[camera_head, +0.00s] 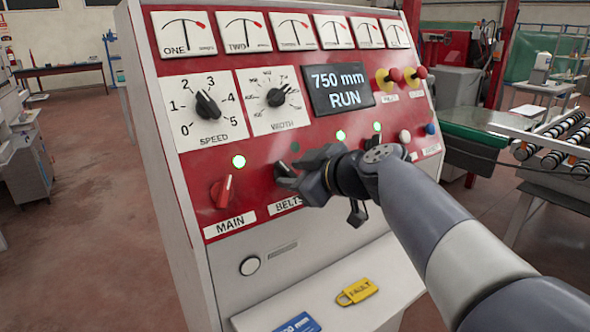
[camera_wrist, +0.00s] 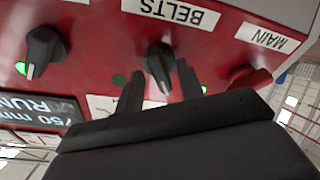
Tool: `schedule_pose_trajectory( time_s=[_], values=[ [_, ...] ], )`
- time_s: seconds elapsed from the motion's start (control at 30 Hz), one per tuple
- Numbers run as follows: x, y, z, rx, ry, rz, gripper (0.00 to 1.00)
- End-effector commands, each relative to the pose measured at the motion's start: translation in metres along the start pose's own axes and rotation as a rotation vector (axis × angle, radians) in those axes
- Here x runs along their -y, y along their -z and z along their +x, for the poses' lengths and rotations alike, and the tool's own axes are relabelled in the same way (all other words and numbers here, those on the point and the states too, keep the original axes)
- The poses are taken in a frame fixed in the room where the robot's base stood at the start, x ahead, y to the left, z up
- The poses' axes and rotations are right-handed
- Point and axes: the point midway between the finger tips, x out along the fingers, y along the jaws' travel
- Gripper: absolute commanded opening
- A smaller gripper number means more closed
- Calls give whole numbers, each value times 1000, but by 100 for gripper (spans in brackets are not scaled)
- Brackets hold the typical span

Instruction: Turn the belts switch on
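The belts switch (camera_wrist: 158,60) is a black knob with a white pointer mark, beside the BELTS label (camera_wrist: 170,12) on the red panel; the wrist view shows it upside down. My gripper (camera_wrist: 160,72) is open, with one finger on each side of the knob. The right finger is very close to it; I cannot tell whether it touches. In the head view, the belts switch (camera_head: 284,170) is partly hidden by my gripper (camera_head: 297,168). The belts lamp (camera_head: 295,147) looks dark green and unlit.
The red main switch (camera_head: 222,190) is left of the belts switch, under a lit lamp (camera_head: 239,161). Another black knob (camera_wrist: 45,45) and its lit lamp (camera_wrist: 22,67) are on the other side. A display (camera_head: 339,89) reads "750 mm RUN".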

Motion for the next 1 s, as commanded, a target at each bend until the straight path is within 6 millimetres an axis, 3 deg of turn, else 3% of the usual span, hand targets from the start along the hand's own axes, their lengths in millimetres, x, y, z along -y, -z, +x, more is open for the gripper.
schedule_pose_trajectory(
  time_s=[0.27,0.7,1.0],
  values=[
    [0,0,2,-1,-1,0,36],
    [0,0,1,-1,-1,0,0],
    [0,0,1,-1,-3,11,0]
  ],
)
